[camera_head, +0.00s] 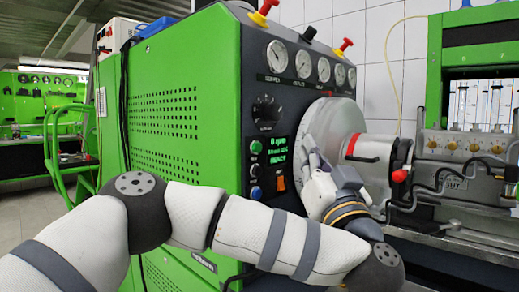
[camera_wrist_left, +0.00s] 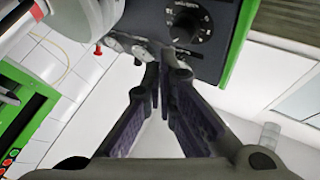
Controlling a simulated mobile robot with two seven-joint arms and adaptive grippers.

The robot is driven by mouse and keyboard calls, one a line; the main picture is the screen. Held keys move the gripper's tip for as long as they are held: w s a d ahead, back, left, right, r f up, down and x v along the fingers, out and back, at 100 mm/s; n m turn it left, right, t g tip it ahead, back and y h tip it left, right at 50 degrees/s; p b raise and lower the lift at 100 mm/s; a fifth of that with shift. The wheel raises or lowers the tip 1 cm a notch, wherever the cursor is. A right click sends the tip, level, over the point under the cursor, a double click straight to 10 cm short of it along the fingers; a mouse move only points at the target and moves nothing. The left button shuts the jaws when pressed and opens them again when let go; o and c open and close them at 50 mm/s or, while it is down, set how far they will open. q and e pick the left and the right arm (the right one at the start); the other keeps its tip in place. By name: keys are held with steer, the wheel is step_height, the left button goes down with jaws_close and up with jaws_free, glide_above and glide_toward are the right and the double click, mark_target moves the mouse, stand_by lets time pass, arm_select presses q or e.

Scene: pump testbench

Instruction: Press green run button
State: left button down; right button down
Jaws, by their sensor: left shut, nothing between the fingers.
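The green button (camera_head: 255,147) is on the dark front panel of the green test bench (camera_head: 187,115), left of the lit display (camera_head: 280,151). A dark button and a blue button (camera_head: 256,192) sit below it. My left gripper (camera_head: 310,152) is shut and empty, in front of the panel to the right of the display and button, apart from the green button in the picture. In the left wrist view the closed fingers (camera_wrist_left: 163,68) point toward the panel with the black dial (camera_wrist_left: 188,24); I cannot make out the green button there. My right gripper is not in view.
A large pale disc (camera_head: 333,122) and a red-banded cylinder (camera_head: 368,147) stand close behind and right of my left gripper. Gauges (camera_head: 303,63) line the panel top. An orange switch (camera_head: 281,183) is below the display. A pump with hoses (camera_head: 455,190) is at the right.

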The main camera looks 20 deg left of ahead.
mark_target(257, 148)
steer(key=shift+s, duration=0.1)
